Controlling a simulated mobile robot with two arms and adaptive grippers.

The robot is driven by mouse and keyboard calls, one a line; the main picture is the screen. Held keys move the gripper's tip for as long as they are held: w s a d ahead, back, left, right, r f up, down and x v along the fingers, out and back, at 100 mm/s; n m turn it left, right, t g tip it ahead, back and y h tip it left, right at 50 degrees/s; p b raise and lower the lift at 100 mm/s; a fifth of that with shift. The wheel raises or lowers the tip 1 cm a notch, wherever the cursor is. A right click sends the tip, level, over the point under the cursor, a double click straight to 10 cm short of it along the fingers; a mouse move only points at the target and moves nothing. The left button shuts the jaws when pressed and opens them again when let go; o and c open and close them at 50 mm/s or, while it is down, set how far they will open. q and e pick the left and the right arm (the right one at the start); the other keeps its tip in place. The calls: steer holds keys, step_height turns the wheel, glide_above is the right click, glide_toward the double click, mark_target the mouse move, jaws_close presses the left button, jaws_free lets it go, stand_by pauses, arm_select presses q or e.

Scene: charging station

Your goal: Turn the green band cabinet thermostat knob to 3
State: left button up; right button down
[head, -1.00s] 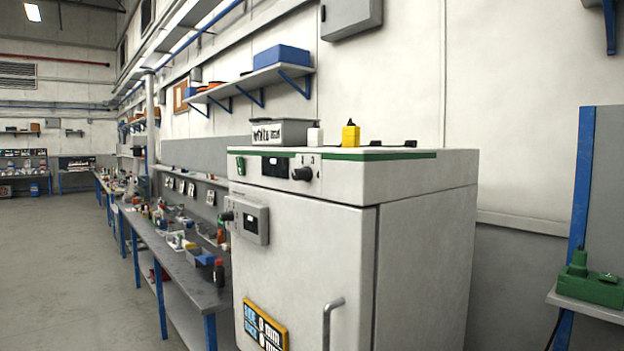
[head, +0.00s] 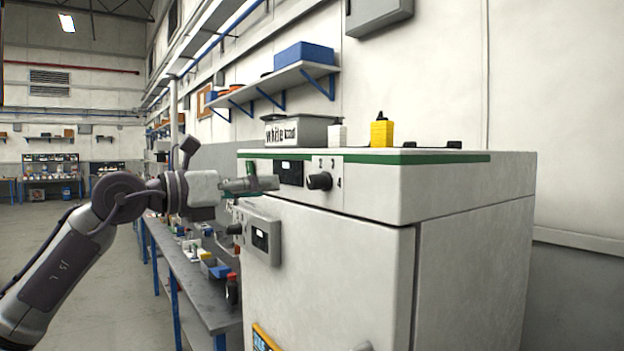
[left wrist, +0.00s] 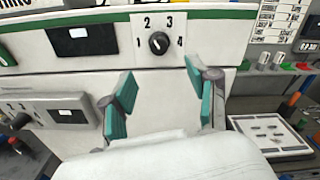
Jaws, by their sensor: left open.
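The white cabinet with a green band (head: 420,158) stands at centre right. Its black thermostat knob (head: 319,181) is on the upper front panel, right of a dark display (head: 291,172). In the left wrist view the knob (left wrist: 159,43) has the numbers 1, 2, 3 and 4 around it. A light mark on the knob seems to point up and left, near 2, but it is small. My left gripper (head: 265,183) is left of the knob in the head view, apart from it. In the wrist view its teal fingers (left wrist: 162,100) are spread, empty, below the knob.
A second control box (head: 260,236) with its own knob (head: 235,229) sticks out lower on the cabinet's front. A grey bin (head: 297,131), a white item and a yellow item (head: 381,132) stand on top. A cluttered bench (head: 205,295) runs along the left.

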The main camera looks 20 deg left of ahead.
mark_target(310, 183)
arm_select(q)
steer(key=p+x, duration=0.3)
steer(key=x, duration=0.7)
steer(key=shift+a+r+p, duration=0.1)
steer(key=shift+p, duration=0.2)
steer(key=shift+w+d, duration=0.3)
steer(key=shift+w, duration=0.05)
arm_select(e)
steer(key=r, duration=0.2)
steer(key=w+r, duration=0.1)
steer(key=r, duration=0.1)
steer(key=shift+w+r, duration=0.15)
steer(key=shift+r, duration=0.05)
arm_select(q)
jaws_close()
arm_select(e)
steer(key=shift+s, duration=0.2)
